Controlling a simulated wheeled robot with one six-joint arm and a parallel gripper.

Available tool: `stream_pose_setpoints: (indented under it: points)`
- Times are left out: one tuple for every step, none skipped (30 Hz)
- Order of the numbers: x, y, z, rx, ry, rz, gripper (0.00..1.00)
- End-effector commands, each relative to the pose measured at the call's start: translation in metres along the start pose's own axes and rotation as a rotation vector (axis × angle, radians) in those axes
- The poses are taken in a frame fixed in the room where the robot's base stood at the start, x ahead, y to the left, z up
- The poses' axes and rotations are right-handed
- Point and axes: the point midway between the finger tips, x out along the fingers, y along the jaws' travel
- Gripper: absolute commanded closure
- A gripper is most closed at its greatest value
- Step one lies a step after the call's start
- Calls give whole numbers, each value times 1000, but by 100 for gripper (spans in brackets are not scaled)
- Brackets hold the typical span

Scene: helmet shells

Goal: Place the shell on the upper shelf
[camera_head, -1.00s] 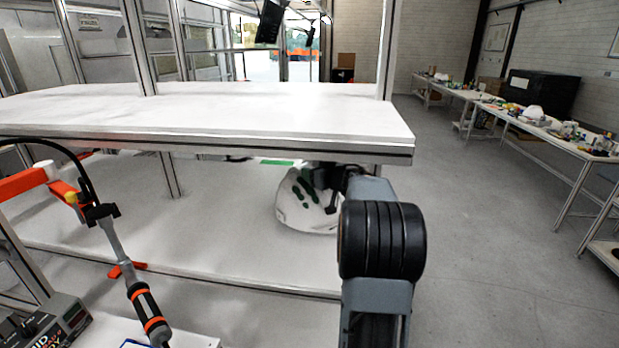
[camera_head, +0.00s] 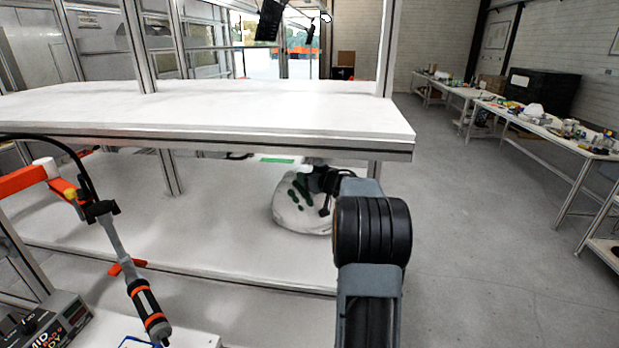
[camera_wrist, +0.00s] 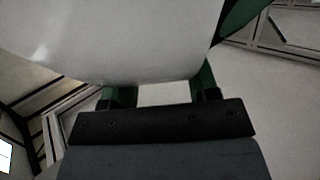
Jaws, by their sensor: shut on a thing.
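The white helmet shell (camera_head: 300,215) with dark green marks is under the upper shelf, over the lower shelf in the head view. Whether it touches the lower shelf I cannot tell. My gripper (camera_head: 318,182) is at the shell's upper right side, partly hidden by my arm. In the wrist view the shell (camera_wrist: 120,35) fills the upper left, and the fingers of my gripper (camera_wrist: 160,95) are shut on it. The upper shelf (camera_head: 220,108) is a bare white board, above the shell.
The lower shelf (camera_head: 110,215) is mostly clear to the left of the shell. Metal posts (camera_head: 138,45) rise from the upper shelf. A hanging screwdriver tool (camera_head: 140,295) is at the front left. Open floor (camera_head: 480,240) lies to the right.

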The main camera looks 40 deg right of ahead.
Motion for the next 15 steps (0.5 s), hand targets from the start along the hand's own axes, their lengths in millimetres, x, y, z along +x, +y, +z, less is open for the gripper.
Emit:
stream_pose_setpoints:
  points:
    - [0,0,-2,-1,3,0,100]
    - [0,0,-2,-1,3,0,100]
    - [0,0,-2,-1,3,0,100]
    - [0,0,-2,-1,3,0,100]
    - [0,0,-2,-1,3,0,100]
    - [0,0,-2,0,3,0,100]
    - [0,0,-1,0,2,0,100]
    - [0,0,-1,0,2,0,100]
    - [0,0,0,0,2,0,100]
    - [0,0,1,1,2,-1,100]
    - [1,0,3,2,0,0,44]
    - [0,0,2,1,0,0,40]
    - [0,0,2,1,0,0,37]
    - [0,0,2,1,0,0,34]
    - [0,0,2,1,0,0,31]
